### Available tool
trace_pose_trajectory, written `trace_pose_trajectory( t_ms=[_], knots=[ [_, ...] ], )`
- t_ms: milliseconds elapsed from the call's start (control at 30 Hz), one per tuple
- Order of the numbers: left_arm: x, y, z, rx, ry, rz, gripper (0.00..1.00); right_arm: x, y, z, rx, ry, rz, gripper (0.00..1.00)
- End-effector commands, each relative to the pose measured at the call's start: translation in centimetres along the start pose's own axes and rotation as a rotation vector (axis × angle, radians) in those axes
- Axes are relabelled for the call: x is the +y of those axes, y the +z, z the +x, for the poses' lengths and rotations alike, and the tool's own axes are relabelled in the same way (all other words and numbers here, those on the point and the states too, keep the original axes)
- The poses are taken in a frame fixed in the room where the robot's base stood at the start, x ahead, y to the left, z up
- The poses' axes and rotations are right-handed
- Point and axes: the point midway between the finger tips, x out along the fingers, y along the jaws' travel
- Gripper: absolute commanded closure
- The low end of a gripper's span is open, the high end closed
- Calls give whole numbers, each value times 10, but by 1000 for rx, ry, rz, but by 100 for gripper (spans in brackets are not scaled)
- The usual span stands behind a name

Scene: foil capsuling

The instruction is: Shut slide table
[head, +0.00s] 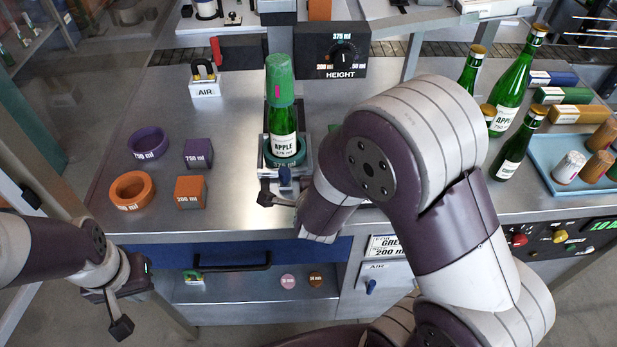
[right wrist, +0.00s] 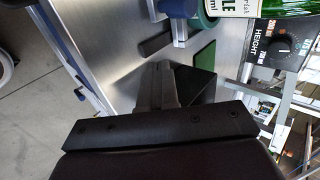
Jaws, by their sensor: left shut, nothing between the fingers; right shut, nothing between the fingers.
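The slide table (head: 264,160) is a narrow grey fixture in the middle of the bench, with a blue knob (head: 285,177) at its front. A green bottle (head: 283,125) labelled APPLE stands upright in the teal ring (head: 284,160) on it, with a green capsule (head: 279,80) over its neck. My right gripper (head: 268,197) is shut and empty just in front of the knob; I cannot tell whether they touch. The right wrist view shows its shut fingers (right wrist: 158,85) near the blue-and-grey knob part (right wrist: 179,28). My left gripper (head: 121,327) is shut and empty, low at the left, away from the table.
A height dial box (head: 335,50) stands behind the slide table. Purple and orange rings (head: 131,190) and blocks (head: 190,192) sit on the left. Green bottles (head: 515,80) and a blue tray (head: 560,170) are on the right. A drawer (head: 230,256) lies below the bench edge.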

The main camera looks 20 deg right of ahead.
Motion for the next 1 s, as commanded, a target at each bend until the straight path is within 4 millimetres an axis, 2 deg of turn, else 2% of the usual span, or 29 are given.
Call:
trace_pose_trajectory(
  t_ms=[33, 167, 200, 400, 1000],
  knots=[
    [0, 0, 3, 0, 0, 0, 100, 2, -1, 12, 3, 2, 0, 100],
    [0, 0, 4, 1, 0, 1, 100, 1, -1, 38, 2, 3, -1, 100],
    [0, 0, -2, 1, 0, 1, 100, -8, 0, 41, 1, 0, 1, 100],
    [0, -1, -9, 1, 0, 1, 100, -24, 0, 59, 0, 0, -1, 100],
    [0, -1, -8, 1, 0, 1, 100, -30, 0, 68, -1, 0, -2, 100]
  ],
)
